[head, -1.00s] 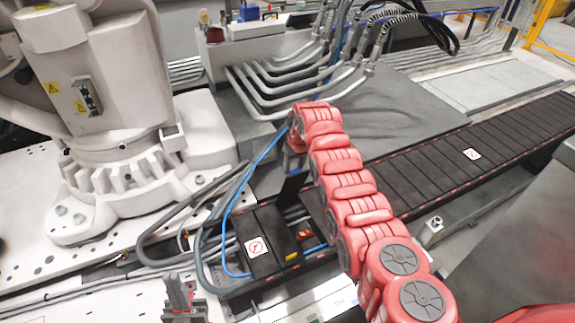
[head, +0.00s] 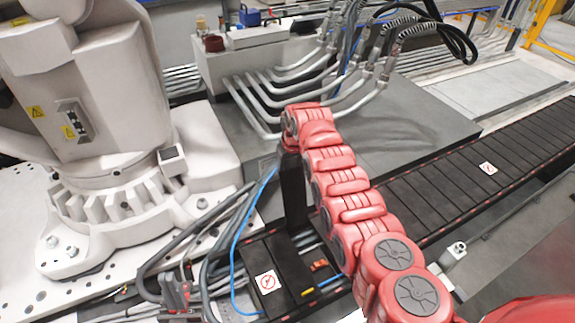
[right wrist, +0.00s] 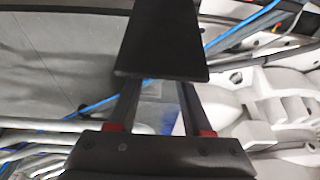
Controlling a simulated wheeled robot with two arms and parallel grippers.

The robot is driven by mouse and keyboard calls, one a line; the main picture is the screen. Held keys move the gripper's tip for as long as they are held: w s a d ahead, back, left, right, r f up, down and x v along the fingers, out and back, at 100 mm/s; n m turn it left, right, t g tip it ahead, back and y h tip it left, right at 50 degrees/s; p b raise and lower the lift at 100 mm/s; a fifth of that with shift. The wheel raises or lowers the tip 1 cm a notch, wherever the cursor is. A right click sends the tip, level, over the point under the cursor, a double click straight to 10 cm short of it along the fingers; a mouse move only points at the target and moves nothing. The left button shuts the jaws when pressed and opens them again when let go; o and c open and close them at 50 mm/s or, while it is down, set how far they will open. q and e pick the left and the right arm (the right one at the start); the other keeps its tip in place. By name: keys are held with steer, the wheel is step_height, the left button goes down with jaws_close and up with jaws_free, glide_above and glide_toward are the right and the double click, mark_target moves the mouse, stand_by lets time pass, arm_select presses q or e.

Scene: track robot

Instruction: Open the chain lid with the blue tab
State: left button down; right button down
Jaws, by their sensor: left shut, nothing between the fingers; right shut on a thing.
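A black chain lid (head: 293,195) stands upright above the cable chain (head: 345,283), at the far end of my red right arm. My right gripper (head: 291,150) is shut on this lid. In the right wrist view the dark plate (right wrist: 162,40) sits at the fingertips of the right gripper (right wrist: 158,82). Below it, the chain has an open gap with an orange-red piece (head: 319,266) inside. A short blue strip (head: 331,279) lies at the gap's near edge; I cannot tell whether it is the tab. My left gripper (head: 178,297) is shut and empty, low at the left.
A closed lid with a warning sticker (head: 267,281) and a yellow tab (head: 307,292) lie left of the gap. A blue cable (head: 237,245) and dark hoses run beside it. A white industrial robot (head: 110,130) stands left. Grey pipes (head: 275,95) rise behind.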

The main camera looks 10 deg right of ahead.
steer(key=shift+a+f, duration=0.1)
steer(key=shift+f, duration=0.05)
steer(key=shift+c, duration=1.6)
jaws_free()
steer(key=shift+w, duration=0.15)
